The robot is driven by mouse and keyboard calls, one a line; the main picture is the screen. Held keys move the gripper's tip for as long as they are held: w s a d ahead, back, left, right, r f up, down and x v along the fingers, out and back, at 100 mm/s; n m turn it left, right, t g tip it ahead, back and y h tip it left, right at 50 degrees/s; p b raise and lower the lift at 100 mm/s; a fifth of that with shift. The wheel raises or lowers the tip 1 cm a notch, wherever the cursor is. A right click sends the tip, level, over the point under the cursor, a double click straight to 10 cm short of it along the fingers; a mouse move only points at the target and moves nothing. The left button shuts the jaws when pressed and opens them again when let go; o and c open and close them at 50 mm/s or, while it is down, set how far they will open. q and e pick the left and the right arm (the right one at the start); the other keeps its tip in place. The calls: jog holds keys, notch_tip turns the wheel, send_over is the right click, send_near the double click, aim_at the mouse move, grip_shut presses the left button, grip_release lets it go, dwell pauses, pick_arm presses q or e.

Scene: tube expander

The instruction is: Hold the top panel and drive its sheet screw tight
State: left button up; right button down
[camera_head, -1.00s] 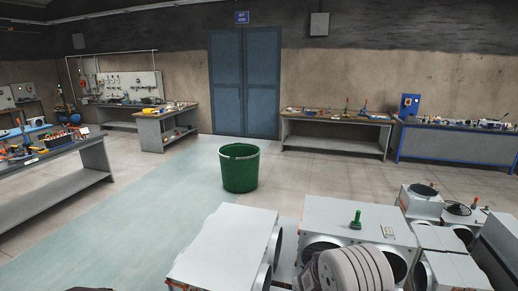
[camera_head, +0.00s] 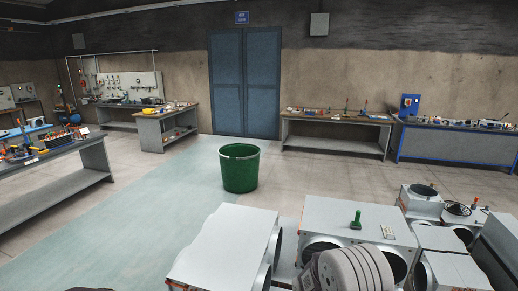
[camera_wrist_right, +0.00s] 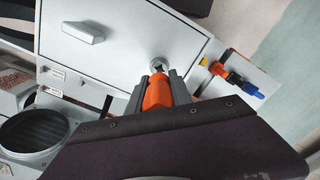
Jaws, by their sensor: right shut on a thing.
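In the right wrist view, my right gripper (camera_wrist_right: 158,84) is shut on an orange handle (camera_wrist_right: 157,94), which looks like a screwdriver's. A grey raised handle (camera_wrist_right: 83,32) is on the same panel. In the head view, my right arm is in front of a grey box unit (camera_head: 340,228) with a green upright piece (camera_head: 356,219) on top. My left gripper is not in view.
Another grey box unit (camera_head: 222,248) stands to the left of it, and several more units (camera_head: 450,270) crowd the right. A green bin (camera_head: 239,168) stands on open floor. In the wrist view, orange and blue fittings (camera_wrist_right: 238,80) sit beside the panel's edge.

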jog(key=shift+r+p, duration=0.5)
jog(key=shift+r, duration=0.15)
jog(key=shift+r+p, duration=4.5)
jog(key=shift+r, duration=1)
